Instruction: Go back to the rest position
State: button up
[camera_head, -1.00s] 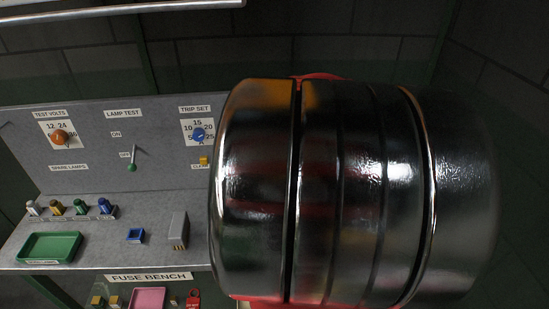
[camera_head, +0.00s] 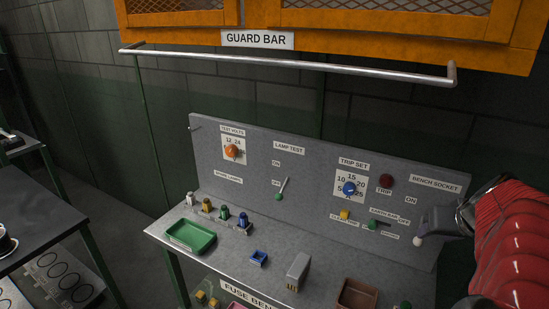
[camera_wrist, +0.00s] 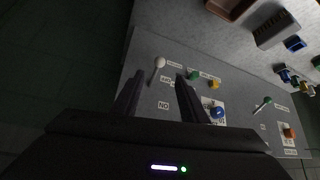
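My gripper (camera_wrist: 160,82) is open in the wrist view, with its two dark fingers apart and nothing held between them. It faces the grey panel (camera_wrist: 240,82). A white-tipped lever (camera_wrist: 159,64) shows beyond the fingertips. In the head view my red arm enters at the right, and the gripper end (camera_head: 440,220) is in front of the panel's right end, under the BENCH SOCKET label (camera_head: 436,184). The white knob (camera_head: 418,241) shows beside it; whether they touch cannot be told.
A guard bar (camera_head: 290,64) runs below orange cabinets (camera_head: 390,25). A dark table (camera_head: 40,215) stands left.

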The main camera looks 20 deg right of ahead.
jog(key=w+a+r+n+t, duration=0.1)
jog(key=w+a+r, duration=0.2)
jog(key=w, duration=0.3)
jog(key=w+a+r+n+t, duration=0.1)
jog(key=w+a+r+t, duration=0.1)
jog(key=w, duration=0.3)
jog(key=w+a+r+n+y, duration=0.1)
jog(key=w+a+n+y, duration=0.25)
jog(key=a, duration=1.15)
jog(key=s+a+f, duration=0.1)
jog(key=s+a, duration=0.2)
jog(key=a, duration=0.8)
jog(key=s+a+f+n+g, duration=0.1)
jog(key=s+a+f+g, duration=0.2)
jog(key=s+a+f, duration=0.3)
jog(key=s, duration=0.5)
jog(key=shift+s+f+g, duration=0.2)
jog(key=shift+s+g, duration=0.1)
jog(key=shift+s, duration=0.05)
jog(key=shift+y, duration=0.25)
jog(key=shift+s, duration=0.1)
